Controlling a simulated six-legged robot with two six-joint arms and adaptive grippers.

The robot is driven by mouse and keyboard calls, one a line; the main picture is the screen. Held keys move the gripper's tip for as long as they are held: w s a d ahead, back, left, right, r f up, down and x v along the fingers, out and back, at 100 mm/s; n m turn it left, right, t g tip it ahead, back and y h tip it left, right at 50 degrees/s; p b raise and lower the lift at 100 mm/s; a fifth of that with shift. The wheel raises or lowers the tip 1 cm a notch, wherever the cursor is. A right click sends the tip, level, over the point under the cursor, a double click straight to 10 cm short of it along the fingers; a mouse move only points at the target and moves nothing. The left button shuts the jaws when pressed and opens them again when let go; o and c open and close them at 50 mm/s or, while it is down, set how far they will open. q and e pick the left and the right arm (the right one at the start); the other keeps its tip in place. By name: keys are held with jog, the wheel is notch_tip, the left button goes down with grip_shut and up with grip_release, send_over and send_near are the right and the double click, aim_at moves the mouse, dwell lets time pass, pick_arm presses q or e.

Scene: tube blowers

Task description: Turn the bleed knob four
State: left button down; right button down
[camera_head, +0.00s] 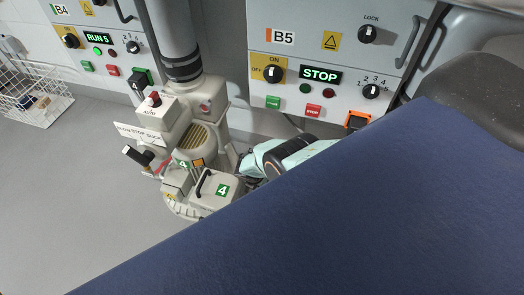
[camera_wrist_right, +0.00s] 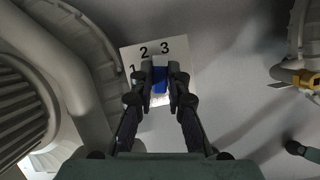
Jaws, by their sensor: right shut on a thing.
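In the right wrist view, the blue bleed knob (camera_wrist_right: 160,86) sits in front of a white dial plate (camera_wrist_right: 186,54) marked 1, 2 and 3; any further mark is hidden. My right gripper (camera_wrist_right: 161,72) is shut on the knob, one dark finger on each side. In the head view my right gripper (camera_head: 245,165) reaches in low beside the blower unit with green 4 labels (camera_head: 214,189). The knob is hidden there. My left gripper is not in view.
The blower's pale vertical pipe (camera_head: 181,50) rises behind the unit. Panel B5 (camera_head: 320,95) shows STOP; panel B4 (camera_head: 95,50) shows RUN 5. A wire basket (camera_head: 33,90) stands at the left. Grey floor (camera_head: 70,190) is clear. The head view's lower right is blocked.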

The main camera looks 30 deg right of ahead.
jog(key=c, duration=1.3)
grip_release()
jog(key=shift+r, duration=0.1)
jog(key=shift+a+r, duration=0.15)
jog(key=shift+r, duration=0.35)
jog(key=shift+v, duration=5.4)
jog(key=shift+s+f, duration=0.1)
jog(key=shift+s, duration=0.05)
